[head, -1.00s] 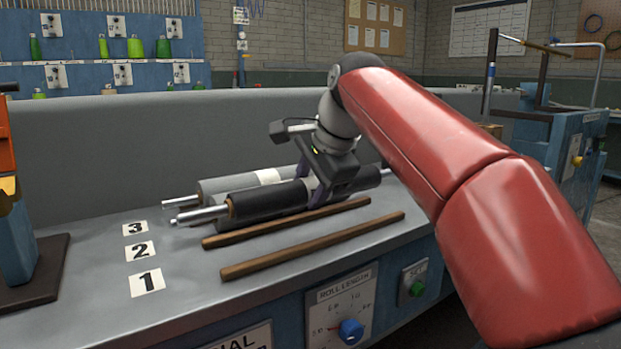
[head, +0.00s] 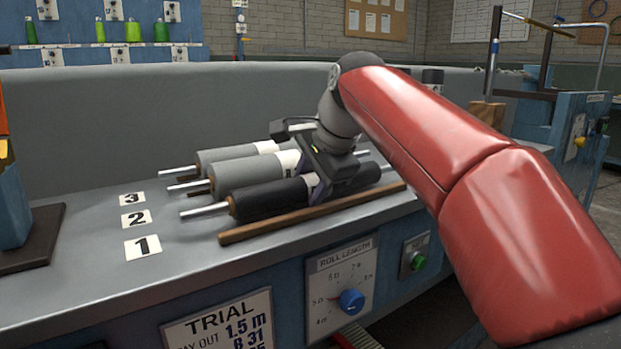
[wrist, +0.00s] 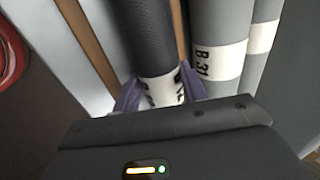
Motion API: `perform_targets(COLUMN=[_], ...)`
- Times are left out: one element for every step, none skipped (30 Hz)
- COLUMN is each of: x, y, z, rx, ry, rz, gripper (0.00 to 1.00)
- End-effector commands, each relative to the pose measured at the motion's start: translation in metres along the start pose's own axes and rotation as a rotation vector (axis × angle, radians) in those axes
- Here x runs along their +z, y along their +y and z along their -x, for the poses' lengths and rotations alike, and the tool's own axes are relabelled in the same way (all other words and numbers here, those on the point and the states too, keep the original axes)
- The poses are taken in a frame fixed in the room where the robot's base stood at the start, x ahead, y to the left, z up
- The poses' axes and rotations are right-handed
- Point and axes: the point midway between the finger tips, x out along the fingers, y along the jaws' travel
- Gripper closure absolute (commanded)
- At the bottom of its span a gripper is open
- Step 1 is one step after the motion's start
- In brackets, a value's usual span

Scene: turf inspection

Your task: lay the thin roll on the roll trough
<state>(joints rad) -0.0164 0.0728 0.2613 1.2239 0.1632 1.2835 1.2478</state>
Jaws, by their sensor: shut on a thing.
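My gripper (head: 325,190) is shut on a black roll (head: 266,200) with a white label band and thin metal shaft ends. The roll lies level along the bench, nearest the front, in line with the number 1 card. In the wrist view the purple fingers (wrist: 160,93) straddle the black roll (wrist: 146,38) at its white band, with a wooden rail on each side. I cannot tell whether it rests on the bench or hangs just above. Two grey rolls, a middle one (head: 240,176) and a rear one (head: 225,155), lie behind it. I cannot make out which part is the roll trough.
The front wooden rail (head: 300,215) runs along the bench edge. Number cards 1 (head: 143,246), 2 (head: 136,219) and 3 (head: 131,199) lie left of the rolls. A grey backboard (head: 150,130) rises behind. The bench is clear around the cards.

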Motion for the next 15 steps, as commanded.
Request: perform_targets(x=[0.0002,0.0002,0.0002,0.0003,0.0002,0.0002,0.0003,0.0003,0.0003,0.0003,0.0003,0.0003,0.0003,0.0003,0.0002], y=[-0.0001,-0.0001,-0.0001,0.0000,0.0000,0.0001,0.0001,0.0001,0.0002,0.0003,0.0004,0.0007,0.0009,0.0012,0.0016], z=[0.0003,0.0003,0.0002,0.0001,0.0001,0.0000,0.0000,0.0000,-0.0001,-0.0002,-0.0003,-0.0005,-0.0007,-0.0010,-0.0013], rx=[0.000,0.000,0.000,0.000,0.000,0.001,0.001,0.001,0.001,0.002,0.002,0.003,0.004,0.005,0.007], ry=[0.000,0.000,0.000,0.000,0.000,0.000,-0.001,-0.001,-0.001,-0.001,-0.001,-0.001,-0.001,-0.002,-0.002], rz=[0.000,0.000,0.000,0.000,0.000,0.000,0.000,0.000,0.000,0.000,0.000,0.000,0.000,0.000,0.000], gripper=[0.99,0.99,0.99,0.99,0.99,0.99,0.99,0.56,0.51,0.47,0.43,0.38,0.34,0.32,0.32])
